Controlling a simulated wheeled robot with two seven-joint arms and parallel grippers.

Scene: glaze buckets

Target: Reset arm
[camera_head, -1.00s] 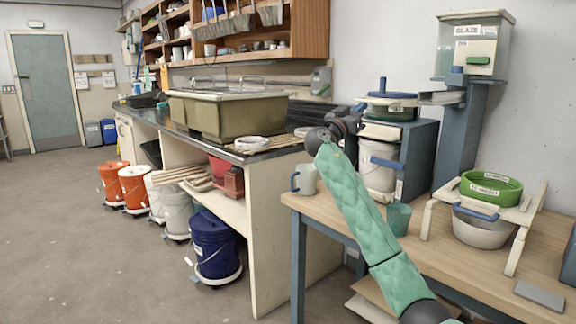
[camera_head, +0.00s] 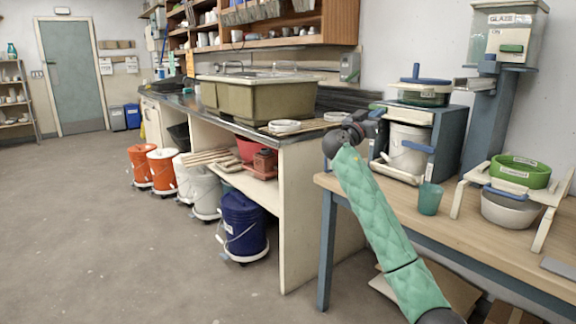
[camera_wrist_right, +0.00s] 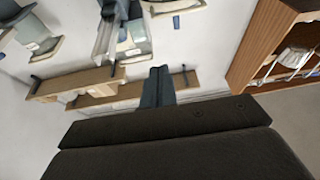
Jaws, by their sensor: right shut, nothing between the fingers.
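My right arm, in a green quilted sleeve, rises from the lower right of the head view. It ends in a dark wrist with the right gripper (camera_head: 376,116) beyond it, small and partly hidden by the wrist. The gripper is shut and empty, above the left end of the wooden table (camera_head: 478,232) and in front of the blue-grey cabinet (camera_head: 449,142). It holds no object. In the right wrist view a dark part of my own fills the bottom, and the room appears tilted. My left gripper is in neither view.
A teal cup (camera_head: 430,199), a green basin (camera_head: 520,172) on a white stand, and a glaze dispenser (camera_head: 507,40) stand on the table. A sink counter (camera_head: 297,190) is to the left, with a blue bucket (camera_head: 242,224) beside it. The floor (camera_head: 110,235) at left is open.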

